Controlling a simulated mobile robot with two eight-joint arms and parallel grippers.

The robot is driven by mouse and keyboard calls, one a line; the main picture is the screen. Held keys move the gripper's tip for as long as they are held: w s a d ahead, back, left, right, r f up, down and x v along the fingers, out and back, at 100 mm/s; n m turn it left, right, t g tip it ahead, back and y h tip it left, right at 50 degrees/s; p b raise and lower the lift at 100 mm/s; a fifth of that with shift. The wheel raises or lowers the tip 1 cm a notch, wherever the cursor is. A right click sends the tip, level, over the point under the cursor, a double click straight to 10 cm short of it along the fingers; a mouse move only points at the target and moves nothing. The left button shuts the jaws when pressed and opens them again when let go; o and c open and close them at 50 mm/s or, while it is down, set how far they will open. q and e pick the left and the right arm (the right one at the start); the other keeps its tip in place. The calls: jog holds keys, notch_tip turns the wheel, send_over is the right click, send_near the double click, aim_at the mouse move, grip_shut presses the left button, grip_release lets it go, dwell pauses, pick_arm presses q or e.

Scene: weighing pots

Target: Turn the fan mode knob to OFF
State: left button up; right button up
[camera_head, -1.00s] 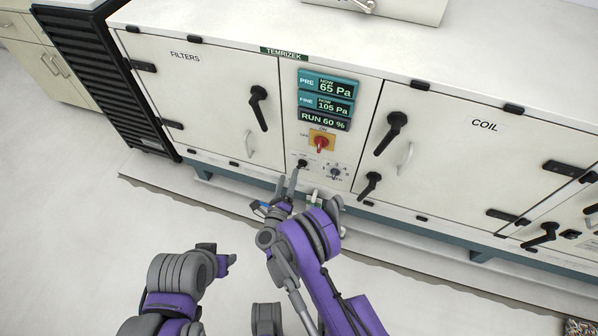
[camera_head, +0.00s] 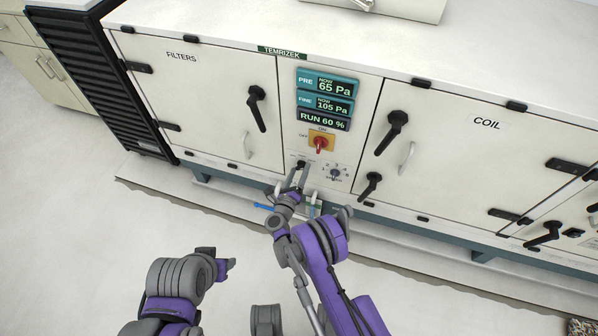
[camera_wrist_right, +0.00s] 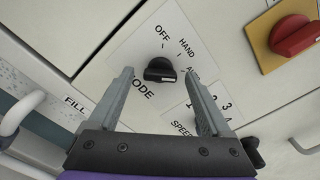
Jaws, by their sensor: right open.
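The fan mode knob (camera_wrist_right: 160,71) is a small black knob on a white plate marked OFF, HAND, AUTO and MODE in the right wrist view. Its grip bar lies across that view, not in line with the OFF mark above it; the exact setting is hard to read. In the head view the knob (camera_head: 301,164) is partly hidden at my right fingertips. My right gripper (camera_wrist_right: 159,75) is open, one finger on each side of the knob in the picture; I see no clear contact. It also shows in the head view (camera_head: 298,174).
A red switch on a yellow plate (camera_head: 320,143) sits above the knob. A numbered speed knob (camera_head: 334,173) is close on its right. Black door handles (camera_head: 257,107) flank the panel. A blue-handled item (camera_head: 264,207) shows low by my right wrist.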

jog(key=shift+w, duration=0.15)
grip_shut()
dwell(0.4)
jog(key=n+b, duration=0.8)
jog(key=n, duration=0.9)
jog(key=shift+n, duration=0.4)
dwell(0.5)
